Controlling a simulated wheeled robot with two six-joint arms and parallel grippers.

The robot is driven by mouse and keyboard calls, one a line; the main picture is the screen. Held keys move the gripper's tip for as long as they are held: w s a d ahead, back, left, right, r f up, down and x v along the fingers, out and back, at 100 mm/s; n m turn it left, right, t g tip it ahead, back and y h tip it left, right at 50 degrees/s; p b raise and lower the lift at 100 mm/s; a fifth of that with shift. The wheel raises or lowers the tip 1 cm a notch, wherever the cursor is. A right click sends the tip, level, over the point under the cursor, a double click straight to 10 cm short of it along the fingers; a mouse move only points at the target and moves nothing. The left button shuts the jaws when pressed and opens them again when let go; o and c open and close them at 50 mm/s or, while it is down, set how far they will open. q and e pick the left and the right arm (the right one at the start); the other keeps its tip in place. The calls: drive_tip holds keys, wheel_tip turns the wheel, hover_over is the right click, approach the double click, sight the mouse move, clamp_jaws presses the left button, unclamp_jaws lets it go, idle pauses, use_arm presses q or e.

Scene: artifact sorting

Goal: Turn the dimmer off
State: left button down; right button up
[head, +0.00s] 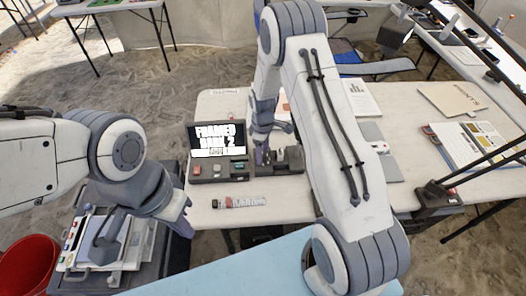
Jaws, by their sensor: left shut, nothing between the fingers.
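A dark control console (215,178) with a lit screen reading FRAME and BANK stands on the white table. It carries a red button (197,169) and several small controls. The dimmer cannot be told apart from the other controls at this size; dark controls (293,158) show at the console's right. My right gripper (263,156) points down at the middle of the console, close to or touching it. Its fingers are too small and partly hidden to show their opening. My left gripper (180,215) is shut and empty, low at the left, beside the table.
A labelled tag (240,202) lies in front of the console. Papers (362,98), a folder (452,98) and a card sheet (478,142) lie to the right. A red bin (28,266) and a stack of trays (132,250) stand at lower left. The table's front left is clear.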

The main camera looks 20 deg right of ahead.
wheel_tip(320, 180, up, 10)
drive_tip(key=b, duration=0.1)
drive_tip(key=shift+r, duration=0.25)
idle(0.4)
